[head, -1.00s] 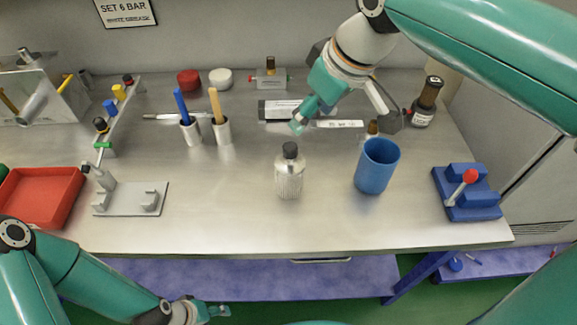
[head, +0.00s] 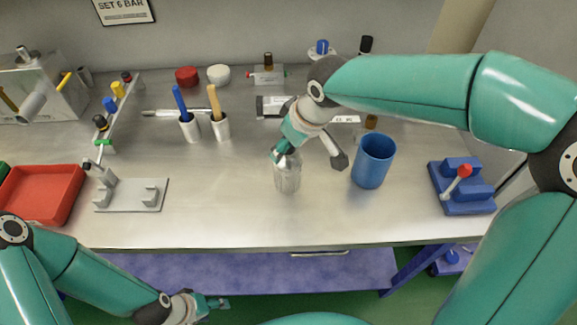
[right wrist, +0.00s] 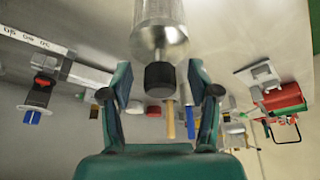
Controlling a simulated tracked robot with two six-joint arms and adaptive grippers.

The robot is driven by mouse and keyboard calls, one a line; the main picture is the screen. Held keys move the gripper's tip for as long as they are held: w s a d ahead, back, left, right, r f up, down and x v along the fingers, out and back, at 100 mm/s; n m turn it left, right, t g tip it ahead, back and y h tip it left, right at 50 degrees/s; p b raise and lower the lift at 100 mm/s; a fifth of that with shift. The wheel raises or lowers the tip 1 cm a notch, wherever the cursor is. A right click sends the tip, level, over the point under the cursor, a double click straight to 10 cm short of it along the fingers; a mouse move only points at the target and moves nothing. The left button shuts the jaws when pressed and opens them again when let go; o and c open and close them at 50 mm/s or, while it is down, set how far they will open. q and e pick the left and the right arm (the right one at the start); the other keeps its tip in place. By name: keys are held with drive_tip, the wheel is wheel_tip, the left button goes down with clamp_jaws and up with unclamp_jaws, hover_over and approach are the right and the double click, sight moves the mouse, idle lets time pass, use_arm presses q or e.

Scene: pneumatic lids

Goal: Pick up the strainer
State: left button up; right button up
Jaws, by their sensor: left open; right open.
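The strainer appears to be the silver, ribbed, bottle-like cylinder (head: 288,178) standing upright mid-table. Its black cap is mostly hidden behind my right gripper (head: 283,152) in the head view. In the right wrist view the cylinder (right wrist: 159,14) narrows to a neck and the black cap (right wrist: 160,79) lies between the two open fingers of my right gripper (right wrist: 158,76), with gaps at both sides. My left gripper (head: 220,304) is open and empty, low in front of the table's front edge.
A blue cup (head: 374,164) stands close right of the cylinder. Two white holders with blue and tan handles (head: 190,129) stand behind left. A red tray (head: 40,197), a grey fixture (head: 130,196) and a blue fixture (head: 462,190) lie to the sides. The table front is clear.

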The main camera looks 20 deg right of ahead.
drive_tip(key=shift+w+f, duration=0.15)
drive_tip(key=shift+f, duration=0.25)
drive_tip(key=shift+c, duration=0.3)
clamp_jaws()
drive_tip(key=shift+r, duration=0.2)
